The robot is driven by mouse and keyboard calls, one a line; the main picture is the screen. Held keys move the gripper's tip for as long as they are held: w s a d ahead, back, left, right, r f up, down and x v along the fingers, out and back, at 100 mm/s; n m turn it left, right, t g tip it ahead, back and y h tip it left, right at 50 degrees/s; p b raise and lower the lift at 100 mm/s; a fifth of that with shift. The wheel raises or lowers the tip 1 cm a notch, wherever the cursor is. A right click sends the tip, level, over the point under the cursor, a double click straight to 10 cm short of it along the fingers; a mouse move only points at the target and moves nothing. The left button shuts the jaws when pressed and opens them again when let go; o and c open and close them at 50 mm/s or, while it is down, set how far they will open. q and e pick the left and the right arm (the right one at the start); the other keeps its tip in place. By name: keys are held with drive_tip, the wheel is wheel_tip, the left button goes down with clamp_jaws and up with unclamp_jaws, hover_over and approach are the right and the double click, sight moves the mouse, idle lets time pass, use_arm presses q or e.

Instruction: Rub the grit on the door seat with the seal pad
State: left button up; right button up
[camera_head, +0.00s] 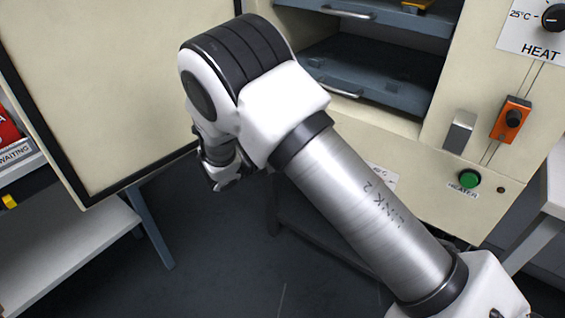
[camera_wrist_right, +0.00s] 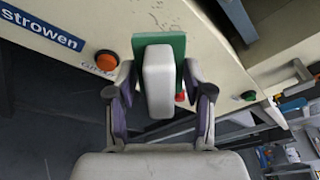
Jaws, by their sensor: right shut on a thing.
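In the right wrist view my right gripper (camera_wrist_right: 160,88) is shut on the seal pad (camera_wrist_right: 174,46), a green plate with a pale grey block in front. The block sits between the two fingers, and a cream panel lies behind the pad. I cannot tell whether the pad touches it. The pad is not discernible there. My left gripper is not in view.
The cream oven front has an open chamber with blue-grey shelves (camera_head: 365,72). An orange switch (camera_head: 511,120), a metal latch block (camera_head: 460,132) and a green heater button (camera_head: 469,179) sit on its right. A white shelf (camera_head: 75,245) stands at lower left; dark floor lies between.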

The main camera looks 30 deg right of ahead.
use_arm(q)
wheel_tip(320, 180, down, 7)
drive_tip(key=b, duration=0.4)
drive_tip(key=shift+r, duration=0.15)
use_arm(e)
drive_tip(key=w+d+n+t, duration=0.2)
drive_tip(key=w+d+t, duration=0.2)
drive_tip(key=w, duration=0.2)
drive_tip(key=shift+w+d+r+h, duration=0.15)
drive_tip(key=shift+d+h, duration=0.05)
drive_tip(key=shift+h, duration=0.1)
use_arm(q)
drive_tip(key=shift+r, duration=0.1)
use_arm(e)
drive_tip(key=shift+x, duration=0.9)
